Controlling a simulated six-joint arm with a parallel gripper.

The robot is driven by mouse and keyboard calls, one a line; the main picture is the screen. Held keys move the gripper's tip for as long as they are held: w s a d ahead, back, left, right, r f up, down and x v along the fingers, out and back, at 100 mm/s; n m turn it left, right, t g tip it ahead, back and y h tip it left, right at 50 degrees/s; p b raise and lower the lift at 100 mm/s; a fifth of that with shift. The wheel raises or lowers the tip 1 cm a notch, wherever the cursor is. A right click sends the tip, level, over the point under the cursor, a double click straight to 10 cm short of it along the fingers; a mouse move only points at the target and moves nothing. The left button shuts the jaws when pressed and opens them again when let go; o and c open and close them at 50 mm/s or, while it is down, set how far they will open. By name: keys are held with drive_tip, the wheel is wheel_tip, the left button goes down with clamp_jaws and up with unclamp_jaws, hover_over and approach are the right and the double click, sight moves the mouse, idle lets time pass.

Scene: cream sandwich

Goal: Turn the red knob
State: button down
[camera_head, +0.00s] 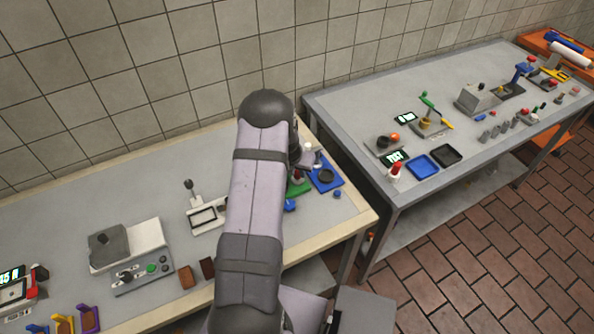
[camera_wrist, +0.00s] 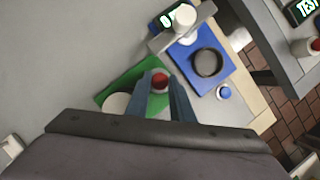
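A red knob (camera_wrist: 160,81) on a grey round post stands on a green base (camera_wrist: 127,86) in the wrist view. My gripper (camera_wrist: 160,78) is open, with its two blue-grey fingers on either side of the knob. A small gap seems to show on each side, though contact at the tips is hard to judge. In the head view the green base (camera_head: 298,188) shows at the right end of the near table, just past my arm. My arm hides part of it there, and my fingers are hard to make out.
A blue base (camera_wrist: 232,70) with a dark ring and a white-topped press stands to the right of the knob. A small blue button (camera_wrist: 223,92) lies near it. A white round piece (camera_wrist: 116,103) is left of my fingers. The table (camera_wrist: 70,60) is clear farther left.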

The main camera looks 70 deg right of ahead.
drive_tip(key=shift+f+m+b, duration=0.15)
drive_tip(key=shift+m+b, duration=0.25)
drive_tip(key=shift+b, duration=0.4)
drive_tip(key=shift+w+f+m+g+b, duration=0.1)
drive_tip(key=shift+m+g+b, duration=0.35)
drive_tip(key=shift+b, duration=0.45)
drive_tip(key=m+b, duration=0.2)
drive_tip(key=shift+w+m+g+b, duration=0.1)
drive_tip(key=shift+m+g+b, duration=0.15)
drive_tip(key=shift+g+b, duration=0.1)
drive_tip(key=m, duration=0.2)
drive_tip(key=m+g+y+b, duration=0.1)
drive_tip(key=m, duration=0.1)
drive_tip(key=shift+w+d+m+g, duration=0.1)
drive_tip(key=shift+m+g, duration=0.2)
drive_tip(key=m+y, duration=0.1)
drive_tip(key=m, duration=0.1)
drive_tip(key=m+g+b, duration=0.1)
drive_tip(key=m, duration=0.2)
drive_tip(key=shift+d+r+y, duration=0.15)
drive_tip(key=shift+r+y, duration=0.05)
drive_tip(key=shift+y, duration=0.2)
drive_tip(key=c, duration=1.5)
unclamp_jaws()
drive_tip(key=shift+r, duration=0.1)
drive_tip(key=shift+c, duration=0.2)
drive_tip(key=shift+r, duration=0.1)
